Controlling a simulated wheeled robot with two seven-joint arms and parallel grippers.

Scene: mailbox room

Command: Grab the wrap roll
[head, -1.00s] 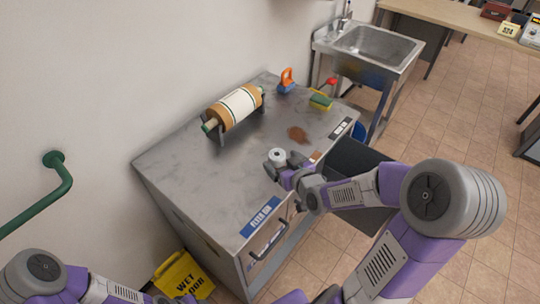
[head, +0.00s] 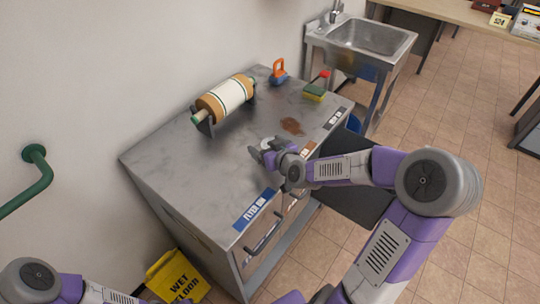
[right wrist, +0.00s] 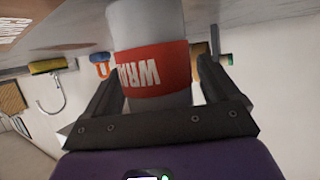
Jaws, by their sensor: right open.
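The wrap roll (right wrist: 152,65) is a pale grey cylinder with a red band lettered "WRA…". In the right wrist view it stands between the two dark fingers of my right gripper (right wrist: 155,95), which is open around it; contact cannot be told. In the head view my right gripper (head: 262,152) is at the front part of the metal cabinet top, and the roll's pale top (head: 270,142) shows only in part, mostly hidden by the gripper. My left arm shows at the lower left, its gripper out of view.
On the cabinet top (head: 180,165) are a large brown and white roll on a stand (head: 228,97), an orange-handled brush (head: 278,72), a sponge (head: 314,93) and a brown stain (head: 291,126). A yellow wet-floor sign (head: 177,276) stands below.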

